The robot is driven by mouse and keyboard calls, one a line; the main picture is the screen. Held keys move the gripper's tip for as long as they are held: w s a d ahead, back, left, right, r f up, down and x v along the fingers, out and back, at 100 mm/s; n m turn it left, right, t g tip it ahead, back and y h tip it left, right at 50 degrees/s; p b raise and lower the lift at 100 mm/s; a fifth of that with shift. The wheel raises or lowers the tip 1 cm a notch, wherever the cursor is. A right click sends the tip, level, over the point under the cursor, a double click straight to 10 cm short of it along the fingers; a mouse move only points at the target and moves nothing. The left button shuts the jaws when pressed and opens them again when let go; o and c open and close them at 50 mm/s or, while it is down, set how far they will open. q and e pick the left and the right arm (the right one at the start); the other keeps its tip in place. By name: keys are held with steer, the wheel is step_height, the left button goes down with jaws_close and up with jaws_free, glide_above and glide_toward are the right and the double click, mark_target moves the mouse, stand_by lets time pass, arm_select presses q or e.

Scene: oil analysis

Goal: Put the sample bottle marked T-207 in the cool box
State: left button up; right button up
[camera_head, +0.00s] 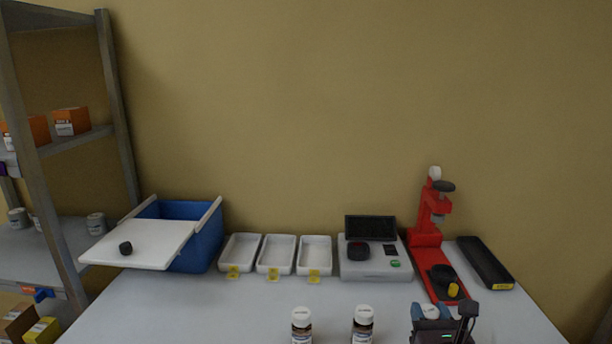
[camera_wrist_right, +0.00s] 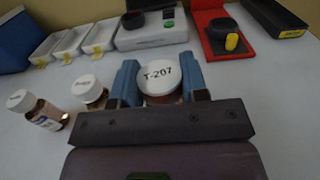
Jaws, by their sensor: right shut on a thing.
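The bottle marked T-207 (camera_wrist_right: 160,77) has a white cap and sits between the blue fingers of my right gripper (camera_wrist_right: 158,84) in the right wrist view. In the head view my right gripper (camera_head: 440,318) is at the table's front right, shut on this bottle, whose white cap (camera_head: 430,310) shows between the fingers. I cannot tell whether the bottle touches the table. The blue cool box (camera_head: 208,246) stands at the back left. My left gripper is not in view.
Two more brown bottles with white caps stand at the front, a left one (camera_head: 301,325) and a right one (camera_head: 363,325). Three white trays (camera_head: 276,254), a scale (camera_head: 375,268) and a red stand (camera_head: 425,239) line the back, with a black tray (camera_head: 485,262). A shelf (camera_head: 45,150) stands left.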

steer(key=s+a, duration=0.3)
steer(key=s, duration=0.5)
steer(key=shift+s+f+y, duration=0.25)
steer(key=shift+y, duration=0.05)
steer(key=shift+a+r, duration=0.1)
